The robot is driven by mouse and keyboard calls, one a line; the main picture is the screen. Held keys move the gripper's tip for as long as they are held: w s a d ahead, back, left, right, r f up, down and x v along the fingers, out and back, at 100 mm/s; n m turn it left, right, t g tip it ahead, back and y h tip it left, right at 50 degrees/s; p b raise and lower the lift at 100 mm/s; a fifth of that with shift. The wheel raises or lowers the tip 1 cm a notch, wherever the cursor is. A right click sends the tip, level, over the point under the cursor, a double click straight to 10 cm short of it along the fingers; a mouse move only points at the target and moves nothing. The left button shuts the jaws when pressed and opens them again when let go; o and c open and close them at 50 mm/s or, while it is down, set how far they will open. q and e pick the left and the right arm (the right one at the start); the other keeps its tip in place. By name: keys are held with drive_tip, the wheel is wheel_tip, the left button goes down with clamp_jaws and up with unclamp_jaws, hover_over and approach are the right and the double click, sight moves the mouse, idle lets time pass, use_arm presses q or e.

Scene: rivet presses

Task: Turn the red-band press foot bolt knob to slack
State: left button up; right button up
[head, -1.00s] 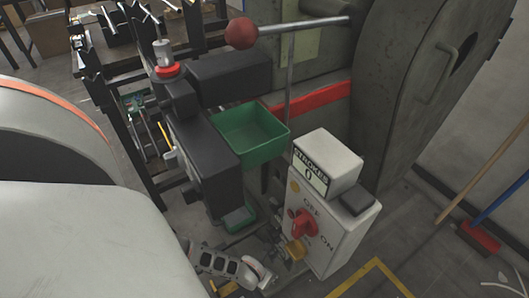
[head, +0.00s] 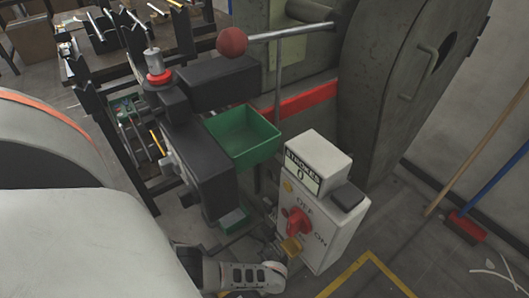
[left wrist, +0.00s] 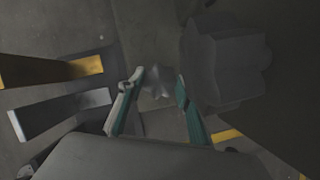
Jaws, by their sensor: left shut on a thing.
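The press with the red band (head: 312,97) stands at the back middle of the head view. In the left wrist view a small grey star-shaped knob (left wrist: 157,82) sits between the teal-padded fingers of my left gripper (left wrist: 156,92). The fingers are shut on this knob, one on each side. My right gripper is not in view.
A larger grey lobed block (left wrist: 228,62) is close beside the right finger. Two bars, one yellow (left wrist: 50,68) and one grey (left wrist: 60,112), lie left. The control box (head: 325,215) with red switch (head: 297,222) and a green bin (head: 243,138) stand near the arm.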

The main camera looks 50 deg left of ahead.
use_arm(q)
drive_tip(key=shift+s+d+f+n, duration=0.1)
drive_tip(key=shift+s+n, duration=0.05)
drive_tip(key=shift+n, duration=0.25)
drive_tip(key=o, duration=1.1)
